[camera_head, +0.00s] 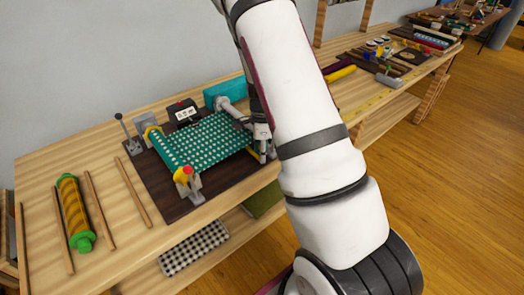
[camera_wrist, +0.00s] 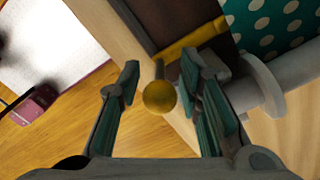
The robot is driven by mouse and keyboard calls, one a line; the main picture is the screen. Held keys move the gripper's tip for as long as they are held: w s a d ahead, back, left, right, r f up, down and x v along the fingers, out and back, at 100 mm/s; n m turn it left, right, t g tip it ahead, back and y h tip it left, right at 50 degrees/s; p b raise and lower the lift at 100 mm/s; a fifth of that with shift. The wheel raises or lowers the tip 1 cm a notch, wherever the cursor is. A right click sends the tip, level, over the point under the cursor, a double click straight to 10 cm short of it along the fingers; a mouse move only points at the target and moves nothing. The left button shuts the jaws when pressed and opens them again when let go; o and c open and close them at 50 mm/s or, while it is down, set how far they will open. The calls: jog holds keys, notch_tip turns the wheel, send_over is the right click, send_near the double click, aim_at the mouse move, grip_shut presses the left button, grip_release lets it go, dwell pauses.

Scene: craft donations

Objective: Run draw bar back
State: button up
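A teal polka-dot cloth (camera_head: 210,140) is stretched across a dark brown board (camera_head: 172,205) on the wooden bench. The wrist view also shows the cloth (camera_wrist: 268,25) at top right. A yellow bar (camera_wrist: 192,42) runs along the board there, and a small stem ends in a yellow ball knob (camera_wrist: 159,97); which part is the draw bar I cannot tell for sure. My gripper (camera_wrist: 163,90) is open, with the knob between its fingers and gaps on both sides. In the head view my gripper (camera_head: 262,135) is at the cloth's right end, partly hidden by my arm.
A grey roller (camera_wrist: 275,85) is close beside the right finger. A black lever (camera_head: 122,125) and a red-and-yellow knob (camera_head: 184,174) stand at the board's left. A green-and-yellow roll (camera_head: 75,212) and thin sticks (camera_head: 131,190) lie at the bench's left. A checked cloth (camera_head: 195,248) is on the shelf below.

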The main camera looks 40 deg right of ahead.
jog(key=shift+c, duration=0.4)
grip_shut()
jog(key=shift+a, duration=0.3)
jog(key=a+p, duration=0.1)
jog(key=a, duration=0.8)
jog(key=a+p, duration=0.1)
jog(key=a, duration=0.9)
jog(key=shift+s+r+p, duration=0.1)
jog(key=shift+r+p, duration=0.1)
jog(key=shift+p, duration=0.1)
jog(key=shift+o, duration=0.4)
grip_release()
jog(key=shift+s+a, duration=0.1)
jog(key=shift+f, duration=0.1)
